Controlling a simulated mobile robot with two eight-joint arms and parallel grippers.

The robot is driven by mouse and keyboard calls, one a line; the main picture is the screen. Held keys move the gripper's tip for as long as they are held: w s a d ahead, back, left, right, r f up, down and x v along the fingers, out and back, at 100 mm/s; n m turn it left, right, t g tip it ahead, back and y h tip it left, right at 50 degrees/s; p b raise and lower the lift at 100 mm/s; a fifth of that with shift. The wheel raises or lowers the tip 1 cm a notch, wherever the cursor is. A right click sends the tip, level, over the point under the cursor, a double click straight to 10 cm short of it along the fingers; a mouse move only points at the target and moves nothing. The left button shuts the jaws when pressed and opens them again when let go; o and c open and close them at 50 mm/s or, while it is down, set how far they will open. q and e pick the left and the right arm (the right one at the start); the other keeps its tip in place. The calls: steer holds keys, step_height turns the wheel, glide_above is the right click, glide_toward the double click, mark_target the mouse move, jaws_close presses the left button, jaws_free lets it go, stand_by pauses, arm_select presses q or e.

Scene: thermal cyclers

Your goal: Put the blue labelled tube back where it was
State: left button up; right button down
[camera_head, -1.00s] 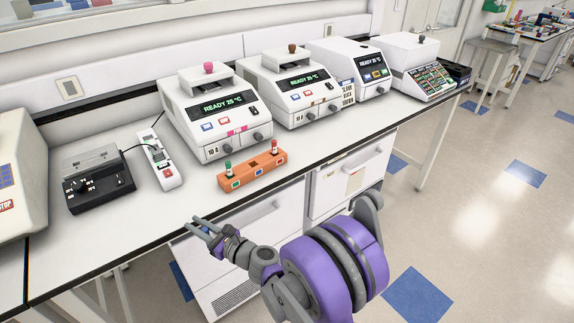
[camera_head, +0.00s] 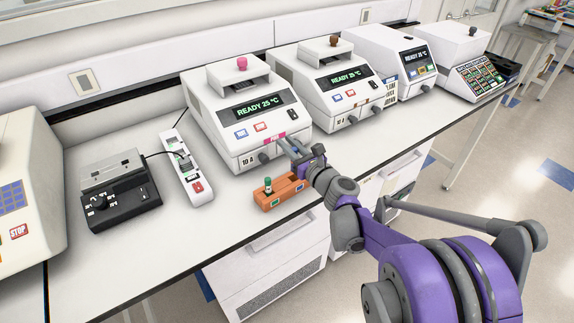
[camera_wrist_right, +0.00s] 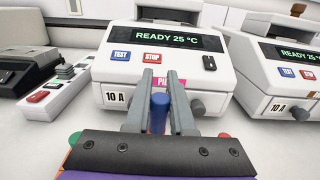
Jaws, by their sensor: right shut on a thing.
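My right gripper (camera_head: 289,144) is above the orange rack (camera_head: 267,204), in front of the pink-knobbed cycler (camera_head: 241,105). In the right wrist view the gripper (camera_wrist_right: 160,88) is shut on a blue tube (camera_wrist_right: 159,114), upright between its fingers. I cannot make out the blue tube in the head view. A green-capped tube (camera_head: 267,185) stands at the rack's left end. My gripper hides the right part of the rack. In the wrist view green (camera_wrist_right: 75,137) and red (camera_wrist_right: 224,136) caps show at either side behind the gripper body. My left gripper is not in view.
More cyclers stand in a row to the right, the brown-knobbed one (camera_head: 333,92) nearest. A white power strip (camera_head: 187,168) and a black device (camera_head: 120,190) stand to the left. The white bench (camera_head: 215,235) is clear left of the rack.

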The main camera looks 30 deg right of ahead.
step_height(320, 180, down, 6)
steer(key=shift+r+b, duration=0.1)
steer(key=shift+b, duration=0.2)
steer(key=shift+f, duration=0.25)
steer(key=c, duration=0.8)
jaws_free()
steer(key=shift+o, duration=0.2)
steer(key=shift+r, duration=0.15)
